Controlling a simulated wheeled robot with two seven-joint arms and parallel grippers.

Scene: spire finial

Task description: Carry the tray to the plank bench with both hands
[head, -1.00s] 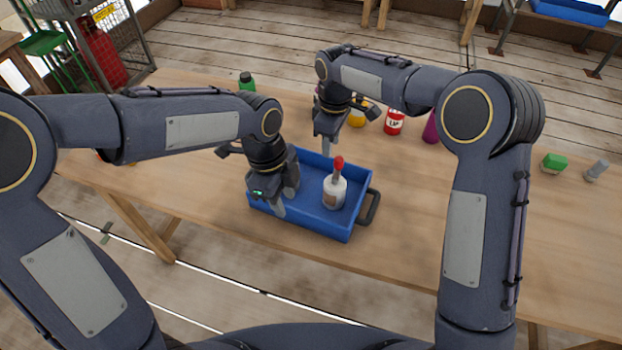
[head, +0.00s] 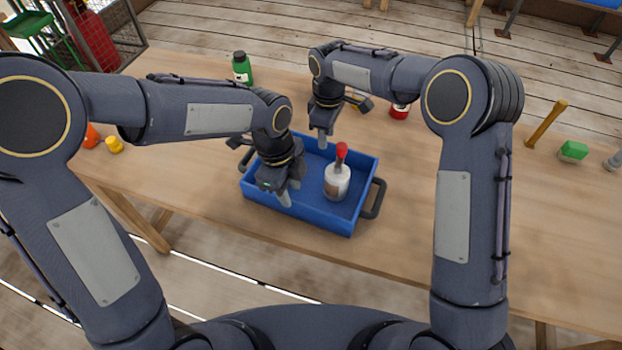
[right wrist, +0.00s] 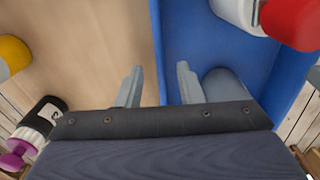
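The blue tray (head: 315,217) rests on the wooden table and holds an upright white bottle (head: 336,184) with a red cap. A dark handle (head: 374,199) shows at its right end and another (head: 246,158) at its left end. My left gripper (head: 284,195) is at the tray's near wall; its finger gap is hidden. My right gripper (head: 323,138) is at the far wall. In the right wrist view the right fingers (right wrist: 158,88) are apart, on either side of the tray wall (right wrist: 158,45), with gaps visible. I cannot tell which bench is the plank bench.
The table (head: 400,235) also bears a green bottle (head: 242,69), a red can (head: 400,111), a wooden peg (head: 545,123), a green block (head: 573,151), and small orange (head: 92,135) and yellow (head: 114,145) pieces. Metal-legged furniture (head: 600,45) stands at the far right.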

